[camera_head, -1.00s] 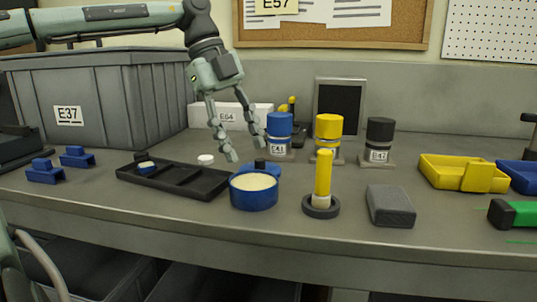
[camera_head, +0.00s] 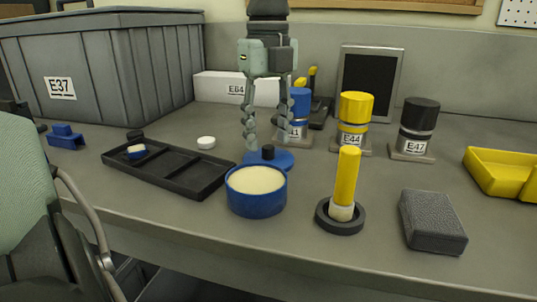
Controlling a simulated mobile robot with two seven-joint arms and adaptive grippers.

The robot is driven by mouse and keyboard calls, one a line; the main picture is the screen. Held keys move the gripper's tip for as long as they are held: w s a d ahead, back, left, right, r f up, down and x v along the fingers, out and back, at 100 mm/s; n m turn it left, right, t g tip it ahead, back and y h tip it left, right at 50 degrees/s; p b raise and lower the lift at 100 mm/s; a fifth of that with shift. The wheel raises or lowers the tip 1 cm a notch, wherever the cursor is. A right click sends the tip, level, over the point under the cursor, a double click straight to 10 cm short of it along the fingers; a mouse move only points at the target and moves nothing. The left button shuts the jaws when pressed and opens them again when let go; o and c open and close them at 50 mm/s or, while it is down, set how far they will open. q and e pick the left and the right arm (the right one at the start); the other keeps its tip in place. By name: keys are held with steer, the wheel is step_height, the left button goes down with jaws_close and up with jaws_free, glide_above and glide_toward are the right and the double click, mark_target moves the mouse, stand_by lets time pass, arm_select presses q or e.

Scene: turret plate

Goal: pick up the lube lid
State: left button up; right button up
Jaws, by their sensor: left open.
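The lube lid (camera_head: 283,160) is a flat blue disc with a black knob. It lies on the bench just behind the round blue tub (camera_head: 257,205), which is open and full of cream-coloured lube. My left gripper (camera_head: 267,142) points straight down over the lid, with its two fingers apart on either side of the knob. The fingertips are close to the lid's top; I cannot tell whether they touch it. My right gripper is out of view.
A black tray (camera_head: 196,174) lies to the left, with a white cap (camera_head: 206,142) behind it. A yellow brush (camera_head: 346,177) stands in a dark ring at right, beside a grey block (camera_head: 432,220). Blue, yellow (camera_head: 355,115) and black (camera_head: 417,122) bottles stand behind.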

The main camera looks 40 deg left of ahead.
arm_select(q)
steer(key=shift+w+f, duration=0.1)
steer(key=shift+f, duration=0.8)
steer(key=shift+c, duration=0.2)
jaws_close()
steer(key=shift+r, duration=0.15)
